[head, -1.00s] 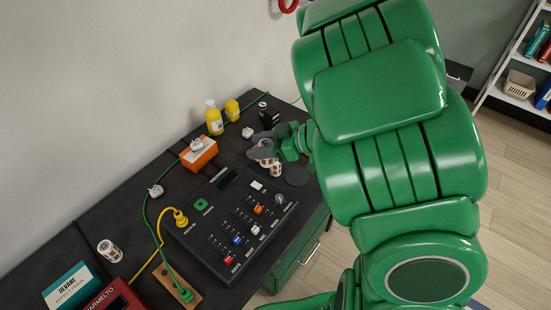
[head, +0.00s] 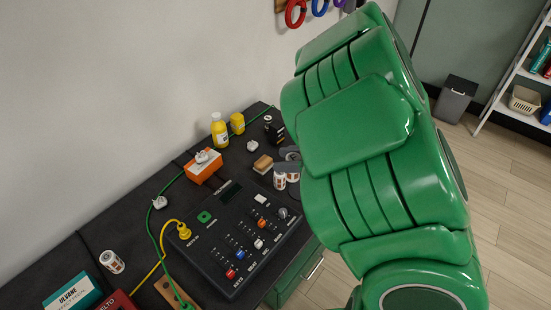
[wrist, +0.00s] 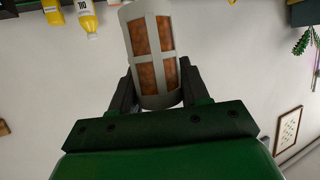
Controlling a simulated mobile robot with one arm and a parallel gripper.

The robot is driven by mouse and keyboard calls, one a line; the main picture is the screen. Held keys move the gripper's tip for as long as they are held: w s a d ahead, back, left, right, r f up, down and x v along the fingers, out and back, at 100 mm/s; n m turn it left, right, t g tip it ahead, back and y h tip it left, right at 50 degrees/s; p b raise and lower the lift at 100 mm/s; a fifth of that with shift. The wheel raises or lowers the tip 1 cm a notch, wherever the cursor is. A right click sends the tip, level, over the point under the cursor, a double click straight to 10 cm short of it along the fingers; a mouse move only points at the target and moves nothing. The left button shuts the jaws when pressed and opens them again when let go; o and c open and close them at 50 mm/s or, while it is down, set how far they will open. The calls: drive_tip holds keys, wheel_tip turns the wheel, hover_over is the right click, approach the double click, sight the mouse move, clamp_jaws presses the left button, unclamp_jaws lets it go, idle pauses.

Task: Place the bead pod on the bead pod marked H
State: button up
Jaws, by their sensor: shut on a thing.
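My gripper (wrist: 156,88) is shut on a bead pod (wrist: 150,52), a white cylinder with brown windows between white bars, held between the two dark fingers. In the head view my green arm hides most of the gripper; part of a dark finger shows at the arm's left edge. Bead pods (head: 280,181) in white and brown are beside that edge, at the right end of the dark bench, partly covered. Another bead pod (head: 112,261) is at the bench's left part. I cannot read an H on any pod.
A black control panel (head: 212,262) with knobs fills the bench's middle. An orange box (head: 203,172), a wooden block (head: 263,164), a white plug (head: 251,146) and yellow bottles (head: 219,132) stand near the back. Green and yellow cables cross the left side.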

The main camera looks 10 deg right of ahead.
drive_tip(key=shift+w+a+f, duration=0.15)
drive_tip(key=shift+w, duration=0.25)
drive_tip(key=w+f, duration=0.3)
drive_tip(key=w, duration=0.1)
drive_tip(key=w+a+f, duration=0.1)
drive_tip(key=w+f, duration=0.5)
drive_tip(key=w, duration=0.1)
drive_tip(key=shift+w+a+f, duration=0.15)
drive_tip(key=shift+w+a, duration=0.1)
drive_tip(key=shift+w, duration=0.1)
drive_tip(key=shift+f, duration=1.35)
drive_tip(key=shift+f, duration=0.1)
drive_tip(key=o, duration=1.1)
drive_tip(key=shift+c, duration=0.2)
